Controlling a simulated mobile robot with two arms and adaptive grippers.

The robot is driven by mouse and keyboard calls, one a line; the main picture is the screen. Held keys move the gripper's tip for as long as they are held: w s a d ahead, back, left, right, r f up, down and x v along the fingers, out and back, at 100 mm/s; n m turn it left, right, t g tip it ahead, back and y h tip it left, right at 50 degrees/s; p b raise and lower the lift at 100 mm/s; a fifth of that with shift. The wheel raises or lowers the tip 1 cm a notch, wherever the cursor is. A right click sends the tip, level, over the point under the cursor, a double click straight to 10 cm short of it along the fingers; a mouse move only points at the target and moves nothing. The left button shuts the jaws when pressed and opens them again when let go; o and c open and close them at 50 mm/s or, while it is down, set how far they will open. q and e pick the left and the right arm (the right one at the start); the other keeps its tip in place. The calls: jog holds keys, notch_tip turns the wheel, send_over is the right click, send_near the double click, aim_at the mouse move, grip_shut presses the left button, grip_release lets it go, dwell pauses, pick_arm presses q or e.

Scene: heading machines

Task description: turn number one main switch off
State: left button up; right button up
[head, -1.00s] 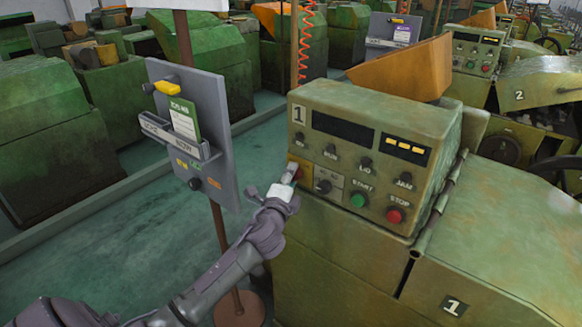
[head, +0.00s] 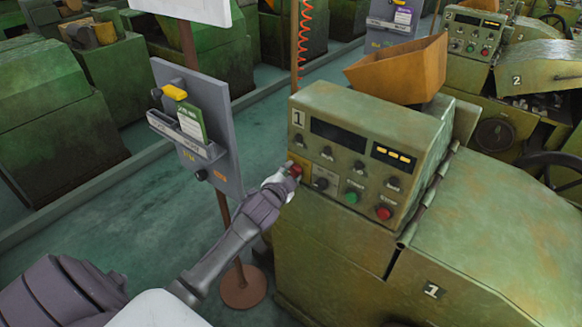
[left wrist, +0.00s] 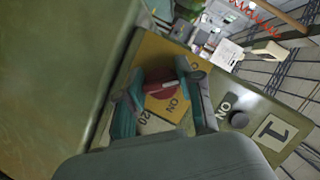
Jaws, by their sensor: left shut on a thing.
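The number one machine (head: 265,215) is a green cabinet with a sloping control panel marked 1. Its main switch (left wrist: 160,86) is a red rotary knob on a yellow plate (left wrist: 160,55) with ON lettering, at the panel's left end. In the head view the red knob (head: 295,169) is partly hidden by my left gripper (head: 287,173). In the left wrist view my left gripper (left wrist: 163,92) has one finger on each side of the knob and is shut on it. The knob's exact angle is hard to read. My right gripper is out of view.
A black knob (head: 320,184), a green start button (head: 351,198) and a red stop button (head: 384,213) sit close to the right of the switch. A grey sign board (head: 222,135) on a post stands just left of my arm. An orange hopper (head: 398,70) is behind.

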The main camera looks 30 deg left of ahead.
pick_arm(q)
jog(key=shift+f+n, duration=0.15)
jog(key=shift+n, duration=0.15)
dwell(0.4)
jog(key=o, duration=1.2)
jog(key=shift+p, duration=0.3)
jog(key=shift+c, duration=0.2)
jog(key=v, duration=1.2)
jog(key=shift+a, duration=0.15)
